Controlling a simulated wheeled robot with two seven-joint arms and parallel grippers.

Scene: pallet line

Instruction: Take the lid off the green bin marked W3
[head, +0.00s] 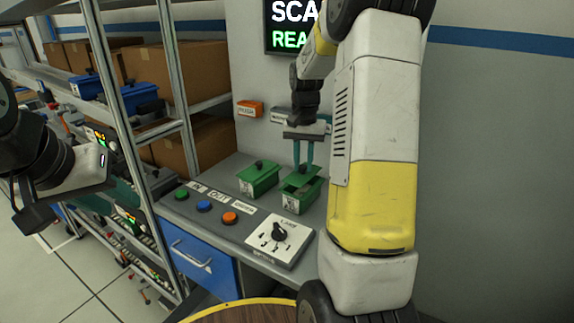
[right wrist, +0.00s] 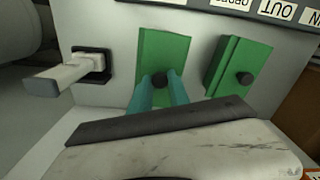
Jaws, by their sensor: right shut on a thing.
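Two small green bins stand on the grey counter in the head view. The left one (head: 260,181) has its lid on with a dark knob; it also shows in the right wrist view (right wrist: 226,72). The right one (head: 291,204) is under my right gripper (head: 304,171). That gripper's teal fingers are shut on the black knob (right wrist: 160,80) of its green lid (right wrist: 165,52). The bins' white tags are too small to read. My left gripper (head: 38,215) is at the left edge, away from the bins, its fingers unclear.
Green, blue (head: 204,206) and orange buttons line the counter, beside a dial panel (head: 275,240). A pale lever (right wrist: 65,77) is beside the gripped lid. A metal rack with boxes (head: 185,70) and blue bins stands left. A wall screen (head: 291,27) hangs behind.

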